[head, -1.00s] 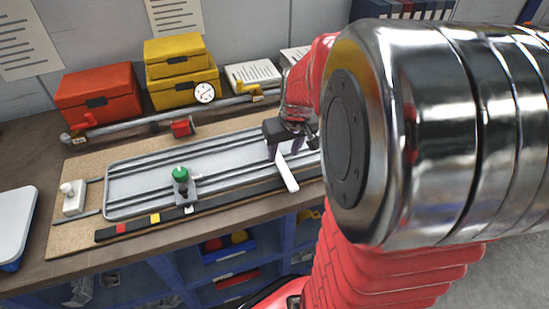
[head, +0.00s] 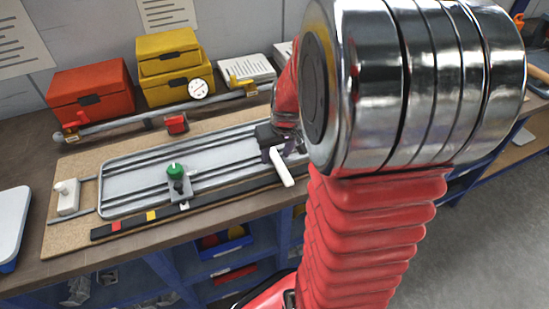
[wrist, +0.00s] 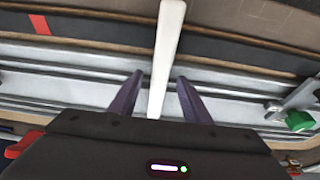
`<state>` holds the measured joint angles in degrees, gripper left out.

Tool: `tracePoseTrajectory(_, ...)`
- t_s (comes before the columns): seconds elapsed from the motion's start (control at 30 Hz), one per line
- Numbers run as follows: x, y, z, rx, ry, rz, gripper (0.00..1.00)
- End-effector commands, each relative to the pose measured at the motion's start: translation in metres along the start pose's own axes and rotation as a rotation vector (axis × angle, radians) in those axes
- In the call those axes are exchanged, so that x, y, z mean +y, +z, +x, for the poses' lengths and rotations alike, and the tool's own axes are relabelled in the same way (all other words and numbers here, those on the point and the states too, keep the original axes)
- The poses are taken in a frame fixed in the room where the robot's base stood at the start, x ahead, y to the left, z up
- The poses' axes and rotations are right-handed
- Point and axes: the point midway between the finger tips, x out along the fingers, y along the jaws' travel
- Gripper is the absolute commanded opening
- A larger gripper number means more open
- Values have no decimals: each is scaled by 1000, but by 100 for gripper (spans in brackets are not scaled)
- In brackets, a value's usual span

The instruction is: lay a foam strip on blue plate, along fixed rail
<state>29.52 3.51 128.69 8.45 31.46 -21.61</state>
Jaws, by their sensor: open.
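A white strip (head: 281,168), likely the foam strip, lies crosswise at the right part of a pale grey railed panel (head: 135,180), its near end reaching over the front edge. My gripper (head: 272,150) is over its far end. In the wrist view, the strip (wrist: 164,60) passes between my two open purple fingers (wrist: 160,76), with a gap visible on both sides. Long grey rails (wrist: 60,62) run across under it. I cannot tell which rail is the fixed one. No plainly blue plate shows; the panel looks grey.
A green knob on a clamp (head: 175,172) stands on the panel. A dark bar with colored marks (head: 150,216) lies along the front. Behind are a long rod (head: 110,127), a red box (head: 92,88), yellow boxes (head: 170,68) and a dial (head: 198,89). My arm hides the right.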

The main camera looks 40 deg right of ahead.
Motion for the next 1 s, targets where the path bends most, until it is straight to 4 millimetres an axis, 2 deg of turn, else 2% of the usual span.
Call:
tracePoseTrajectory(0.07, 0, 0, 0, 0, 0, 0, 43)
tracePoseTrajectory(0.67, 0, 0, 0, 0, 0, 1, 1)
tracePoseTrajectory(1.0, 1, -2, -4, 3, 1, 1, 0)
